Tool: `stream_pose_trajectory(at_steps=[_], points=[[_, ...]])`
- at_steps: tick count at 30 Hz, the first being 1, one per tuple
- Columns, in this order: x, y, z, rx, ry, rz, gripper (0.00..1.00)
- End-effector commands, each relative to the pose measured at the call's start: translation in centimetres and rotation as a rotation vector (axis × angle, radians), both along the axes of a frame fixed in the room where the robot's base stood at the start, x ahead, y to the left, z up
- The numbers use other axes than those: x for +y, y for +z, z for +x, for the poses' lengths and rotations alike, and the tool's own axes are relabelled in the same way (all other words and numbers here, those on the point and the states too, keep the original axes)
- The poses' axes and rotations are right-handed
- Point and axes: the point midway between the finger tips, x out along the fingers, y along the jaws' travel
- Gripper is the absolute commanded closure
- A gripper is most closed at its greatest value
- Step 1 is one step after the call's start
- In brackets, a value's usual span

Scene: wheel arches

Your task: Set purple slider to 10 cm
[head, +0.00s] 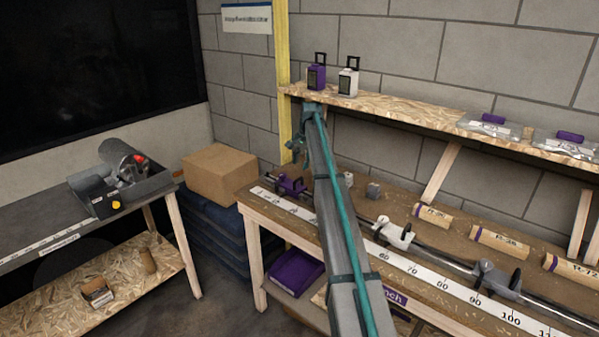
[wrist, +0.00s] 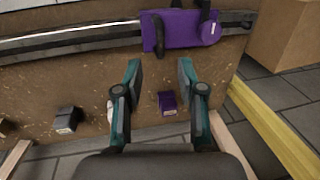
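The purple slider (head: 291,184) sits on the metal rail near the left end of the long bench, beside the low end of the ruler (head: 444,284). Its exact reading is too small to tell. In the wrist view the purple slider (wrist: 180,30) is on the rail beyond the fingertips, slightly right of centre. My gripper (wrist: 160,70) is open and empty, with a clear gap to the slider. In the head view my gripper (head: 301,146) is above and behind the slider, and my arm hides part of the rail and ruler.
A white slider (head: 394,232) and a grey slider (head: 494,278) sit farther right on the rail. A small purple block (wrist: 167,103) and a dark grey block (wrist: 68,120) stand on the bench under my gripper. A shelf (head: 400,110) runs behind; a yellow post (head: 283,80) stands left.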

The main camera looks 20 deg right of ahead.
Motion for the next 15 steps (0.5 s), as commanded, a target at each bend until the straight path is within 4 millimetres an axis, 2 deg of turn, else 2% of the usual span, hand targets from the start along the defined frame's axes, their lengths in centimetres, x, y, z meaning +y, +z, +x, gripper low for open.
stream_pose_trajectory(at_steps=[1,6,15], points=[[-0.1,1.0,-0.1,-0.003,0.0,-0.001,0.61],[-0.3,3.1,-0.5,-0.001,0.0,0.0,0.61],[-0.4,4.1,-0.7,0.0,0.0,0.0,0.61]])
